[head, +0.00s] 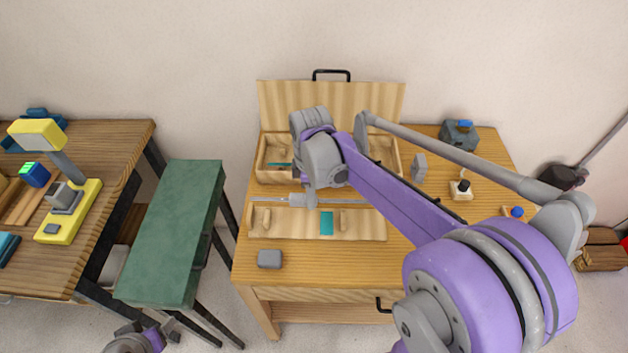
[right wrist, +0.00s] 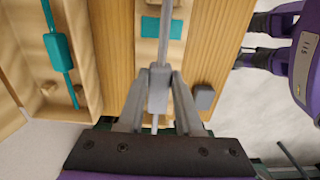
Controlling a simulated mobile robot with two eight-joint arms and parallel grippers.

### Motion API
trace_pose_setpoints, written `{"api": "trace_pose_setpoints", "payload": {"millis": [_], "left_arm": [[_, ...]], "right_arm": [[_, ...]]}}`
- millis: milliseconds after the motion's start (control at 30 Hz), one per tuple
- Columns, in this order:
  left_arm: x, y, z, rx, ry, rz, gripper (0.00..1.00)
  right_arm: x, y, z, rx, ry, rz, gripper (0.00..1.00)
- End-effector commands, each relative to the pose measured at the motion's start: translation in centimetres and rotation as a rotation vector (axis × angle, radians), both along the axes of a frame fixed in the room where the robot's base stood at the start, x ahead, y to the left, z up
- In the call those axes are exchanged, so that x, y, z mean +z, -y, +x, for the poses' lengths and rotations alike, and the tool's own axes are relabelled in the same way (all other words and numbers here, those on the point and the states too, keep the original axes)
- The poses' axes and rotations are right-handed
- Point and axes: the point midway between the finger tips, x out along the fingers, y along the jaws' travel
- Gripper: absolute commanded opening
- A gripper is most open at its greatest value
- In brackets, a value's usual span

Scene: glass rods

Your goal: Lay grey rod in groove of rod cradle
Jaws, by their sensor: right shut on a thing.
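My right gripper (head: 308,200) is shut on the pale block-like grip of the grey rod (right wrist: 158,92), which shows between the two fingers in the right wrist view. The thin rod (head: 272,201) lies level and runs left to right in the head view. It is over or just behind the back edge of the rod cradle (head: 372,229), a pale wooden board with raised blocks and a teal patch. My arm hides part of the rod's right side. Whether the rod touches the cradle cannot be told. Part of my left arm's end (head: 135,340) shows at the bottom left; its fingers are unclear.
Behind the cradle stands an open wooden case (head: 275,178) with a teal rod (right wrist: 58,50) inside. A grey block (head: 269,259) sits at the front left of the table. A white-based holder (head: 460,190) stands at the right. A green bench (head: 170,235) is to the left.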

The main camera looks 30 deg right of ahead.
Motion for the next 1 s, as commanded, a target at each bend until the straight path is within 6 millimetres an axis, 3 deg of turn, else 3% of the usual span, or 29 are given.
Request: {"api": "trace_pose_setpoints", "payload": {"millis": [600,1000], "left_arm": [[-4.7,0.0,-2.0,0.000,-0.038,0.000,0.69],[-5.2,0.0,-2.2,0.000,-0.041,0.000,0.69]], "right_arm": [[-6.3,0.0,-0.1,0.000,-0.004,0.000,0.00],[-7.0,0.0,0.1,0.000,0.000,0.000,0.00]]}}
